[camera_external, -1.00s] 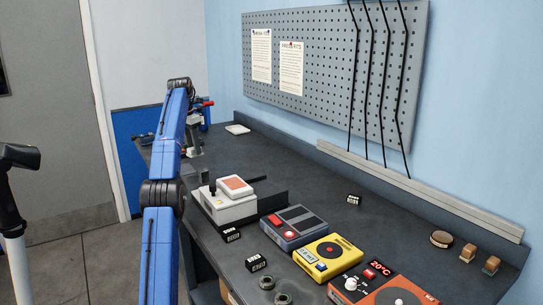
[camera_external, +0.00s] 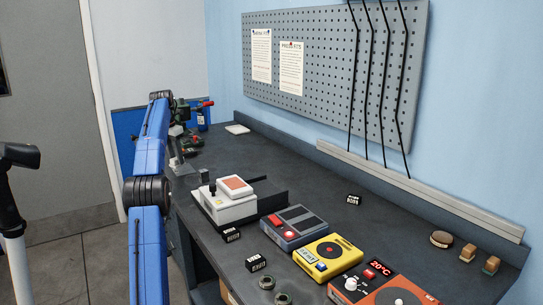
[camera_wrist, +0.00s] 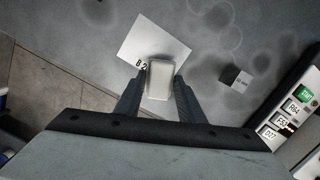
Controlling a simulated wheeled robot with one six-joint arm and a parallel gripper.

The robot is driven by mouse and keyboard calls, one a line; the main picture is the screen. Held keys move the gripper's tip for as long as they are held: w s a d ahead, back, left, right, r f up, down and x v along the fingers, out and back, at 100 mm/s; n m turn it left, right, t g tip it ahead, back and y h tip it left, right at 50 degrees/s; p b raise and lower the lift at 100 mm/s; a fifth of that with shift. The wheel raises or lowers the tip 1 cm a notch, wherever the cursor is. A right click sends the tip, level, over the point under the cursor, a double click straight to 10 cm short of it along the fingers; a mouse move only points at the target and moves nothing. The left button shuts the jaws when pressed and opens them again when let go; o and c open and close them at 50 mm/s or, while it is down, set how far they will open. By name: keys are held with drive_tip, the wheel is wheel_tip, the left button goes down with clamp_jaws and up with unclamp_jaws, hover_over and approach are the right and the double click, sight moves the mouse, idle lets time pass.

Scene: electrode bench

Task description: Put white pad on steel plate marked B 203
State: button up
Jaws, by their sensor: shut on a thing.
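In the wrist view the white pad (camera_wrist: 160,81) is a small pale block between the fingers of my gripper (camera_wrist: 158,88), which is shut on it. Behind the pad in that view lies a light flat plate (camera_wrist: 150,38) on the dark bench. Its printed mark starts "B 2"; the pad hides the rest. The pad overlaps the plate's lower edge in the picture; I cannot tell whether they touch. In the external view my gripper (camera_external: 178,160) is small, low at the far left part of the bench, and the pad cannot be made out.
A small dark block (camera_wrist: 235,77) with a white label stands right of the plate. A labelled device (camera_wrist: 287,115) is at the wrist view's right edge. The external view shows a white device (camera_external: 228,205), a yellow box (camera_external: 328,257) and an orange box (camera_external: 382,290) along the bench.

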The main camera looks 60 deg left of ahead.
sight(176, 159)
drive_tip(key=shift+f, duration=1.75)
drive_tip(key=shift+f, duration=0.15)
drive_tip(key=o, duration=1)
drive_tip(key=shift+o, duration=0.2)
drive_tip(key=shift+s+d+r, duration=0.1)
drive_tip(key=shift+s+r, duration=0.05)
drive_tip(key=shift+r, duration=1.1)
drive_tip(key=shift+s+d+r, duration=0.1)
drive_tip(key=shift+s+r, duration=0.05)
drive_tip(key=shift+r, duration=1.15)
drive_tip(key=shift+s+r, duration=0.15)
drive_tip(key=shift+r, duration=1.1)
